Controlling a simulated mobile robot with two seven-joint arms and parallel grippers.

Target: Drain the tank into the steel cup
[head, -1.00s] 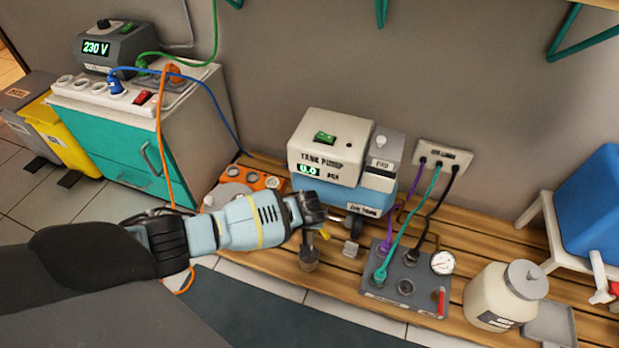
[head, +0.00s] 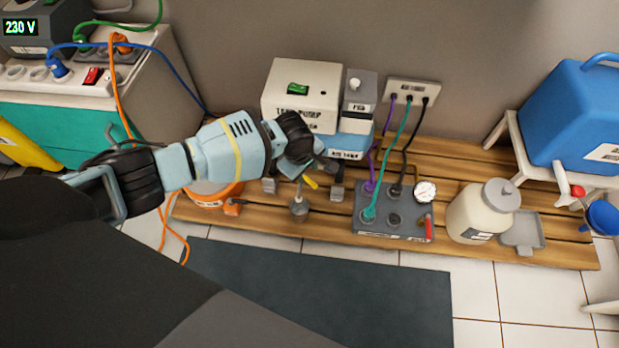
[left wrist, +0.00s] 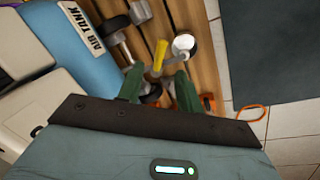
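The blue air tank (head: 348,146) sits under the white tank pump (head: 302,92) on the wooden slatted bench. It fills the upper left of the left wrist view (left wrist: 72,52). A yellow drain lever (head: 311,182) sticks out at the tank's underside, and it shows ahead of my fingers in the wrist view (left wrist: 160,54). The small steel cup (head: 298,208) stands on the bench just in front of the lever; its round top shows beside the lever (left wrist: 184,44). My left gripper (left wrist: 158,84) is open and empty, its green fingers apart just short of the lever. My right gripper is out of view.
A grey manifold box (head: 393,222) with hoses and a gauge stands right of the cup, then a cream jar (head: 482,211) and a grey tray (head: 523,232). An orange device (head: 212,196) is behind my left arm. The dark floor mat (head: 330,295) is clear.

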